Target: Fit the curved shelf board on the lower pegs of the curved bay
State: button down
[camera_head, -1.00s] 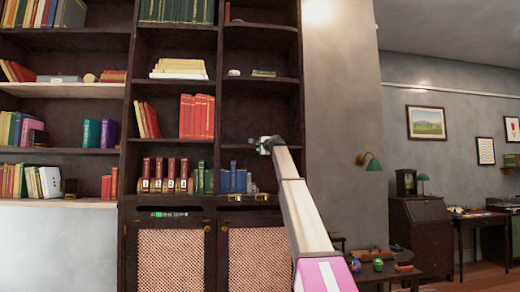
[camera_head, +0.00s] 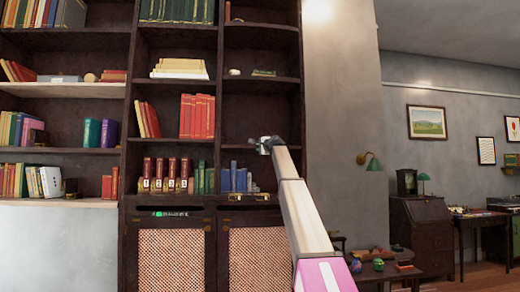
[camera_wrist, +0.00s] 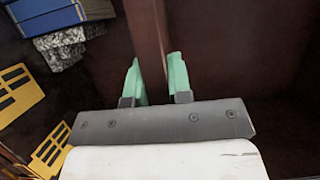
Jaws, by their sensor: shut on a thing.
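The dark brown curved shelf board (camera_head: 238,147) lies across the right bay in the head view, roughly level. My gripper (camera_head: 264,145) is at its front edge. In the wrist view the two green fingers (camera_wrist: 156,78) stand on either side of the board's edge (camera_wrist: 143,30), shut on it. The curved bay (camera_head: 262,110) is the dark right-hand section of the bookcase. The lower pegs are hidden, and I cannot tell whether the board rests on them.
Blue books (camera_head: 234,181) stand below the board, also in the wrist view (camera_wrist: 55,20), beside a speckled grey block (camera_wrist: 66,48). Yellow slotted pieces (camera_wrist: 18,90) lie nearby. The space above the board is mostly clear.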

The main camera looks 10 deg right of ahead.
jog(key=shift+w+r, duration=0.1)
jog(key=shift+w, duration=0.1)
jog(key=c, duration=1)
grip_release()
jog(key=shift+o, duration=0.2)
jog(key=shift+s, duration=0.1)
jog(key=v, duration=1)
jog(key=shift+s, duration=0.3)
jog(key=shift+d, duration=0.1)
